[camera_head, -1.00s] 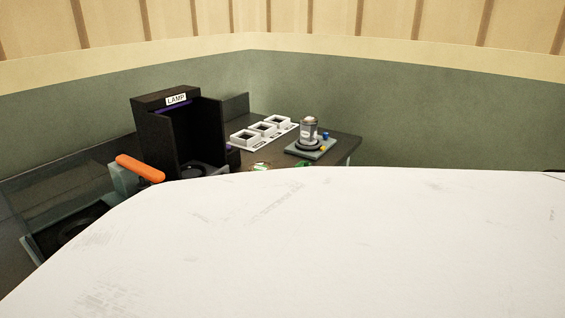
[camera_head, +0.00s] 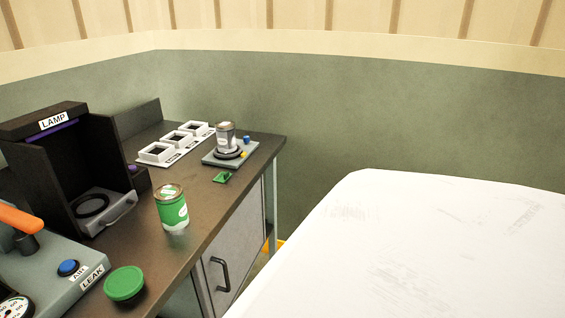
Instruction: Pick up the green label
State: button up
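A small flat green piece (camera_head: 222,177), which looks like the green label, lies on the dark bench top near its right edge. It is just in front of the grey stand and apart from it. A can with a green and white wrap (camera_head: 172,211) stands upright on the bench, nearer and to the left. My gripper is not in view. A large white part of mine covers the lower right of the picture and hides what is behind it.
A grey stand (camera_head: 215,158) holds a metal can (camera_head: 226,139). White square holders (camera_head: 156,153) line the back. The black LAMP booth (camera_head: 54,158), the LEAK device (camera_head: 45,285) and a round green object (camera_head: 124,284) are at left. Bench top (camera_head: 215,205) around the green piece is clear.

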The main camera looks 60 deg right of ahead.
aim_at(221, 178)
jog(key=l+z, duration=0.25)
jog(key=z, duration=0.15)
jog(key=i+l+z, duration=0.1)
jog(key=z, duration=0.35)
jog(key=l, duration=0.1)
